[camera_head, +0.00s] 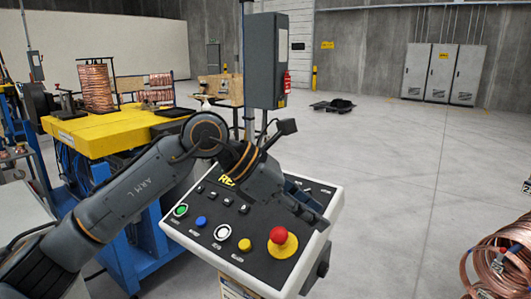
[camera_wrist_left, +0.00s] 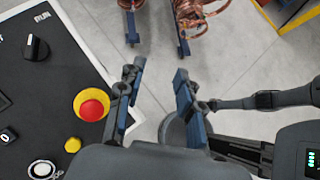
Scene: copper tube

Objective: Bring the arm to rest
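My left arm (camera_head: 125,195) comes in from the left and reaches over the sloped control panel (camera_head: 205,262). My left gripper (camera_head: 308,200) is above the panel's right part. In the left wrist view the left gripper (camera_wrist_left: 159,75) has its two fingers apart, with only floor showing between them, so it is open and empty. The red stop button (camera_head: 279,236) on its yellow base is below the gripper in the head view. It also shows in the left wrist view (camera_wrist_left: 92,108), left of the fingers and apart from them. My right gripper cannot be made out.
A yellow-topped blue bench (camera_head: 95,138) with a copper coil (camera_head: 96,88) stands behind the arm. A grey box (camera_head: 262,60) on a post rises behind the panel. Copper tube coils (camera_head: 500,250) lie at the lower right. The floor (camera_head: 400,160) between is clear.

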